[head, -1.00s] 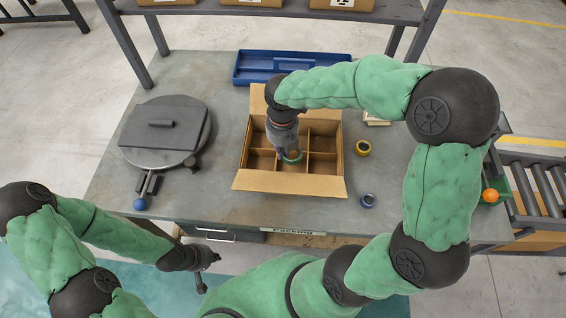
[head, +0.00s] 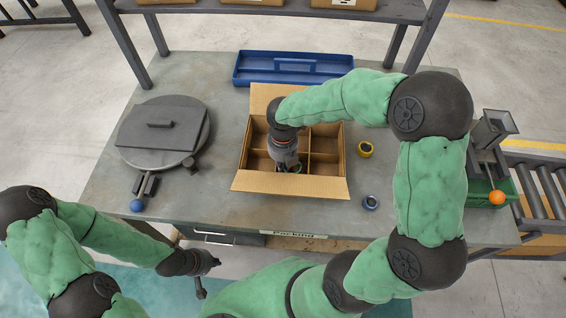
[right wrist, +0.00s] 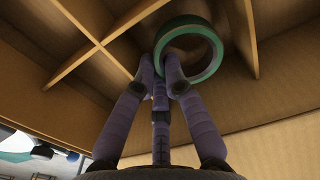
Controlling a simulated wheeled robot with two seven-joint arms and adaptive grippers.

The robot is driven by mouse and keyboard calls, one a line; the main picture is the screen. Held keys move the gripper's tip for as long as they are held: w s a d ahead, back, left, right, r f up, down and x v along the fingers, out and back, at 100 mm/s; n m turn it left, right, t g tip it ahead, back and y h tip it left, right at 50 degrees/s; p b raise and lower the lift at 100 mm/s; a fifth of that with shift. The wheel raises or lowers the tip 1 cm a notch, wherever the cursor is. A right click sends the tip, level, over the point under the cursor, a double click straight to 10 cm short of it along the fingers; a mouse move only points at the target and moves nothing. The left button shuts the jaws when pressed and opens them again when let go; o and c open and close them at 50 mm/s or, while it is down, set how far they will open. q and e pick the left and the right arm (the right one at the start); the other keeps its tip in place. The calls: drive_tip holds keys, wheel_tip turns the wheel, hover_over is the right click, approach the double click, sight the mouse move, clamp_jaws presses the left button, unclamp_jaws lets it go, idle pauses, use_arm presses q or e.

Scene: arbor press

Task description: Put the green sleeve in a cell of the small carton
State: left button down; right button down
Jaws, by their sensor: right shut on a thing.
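The small carton (head: 262,182) stands open on the table and is split into several cells by dividers. My right gripper (head: 288,168) points down inside the carton, in the front row of cells. It is shut on the green sleeve (right wrist: 217,45), pinching its wall between the fingertips in the right wrist view (right wrist: 172,68). The sleeve is a green ring with dividers close to it on both sides; I cannot tell whether it touches the cell floor. In the head view the gripper mostly hides it. My left gripper (head: 212,262) is away from the carton, off the table's front edge; its fingers are unclear.
A yellow ring (head: 365,149) and a blue-grey ring (head: 370,202) stand right of the carton. A blue tray (head: 290,68) lies behind it. A round grey device with a blue-knobbed lever (head: 137,205) is at left. The table front is clear.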

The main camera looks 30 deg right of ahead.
drive_tip(key=shift+f, duration=0.45)
drive_tip(key=c, duration=1.6)
unclamp_jaws()
drive_tip(key=shift+r, duration=0.15)
wheel_tip(320, 180, up, 13)
drive_tip(key=p, duration=0.3)
drive_tip(key=shift+p, duration=0.35)
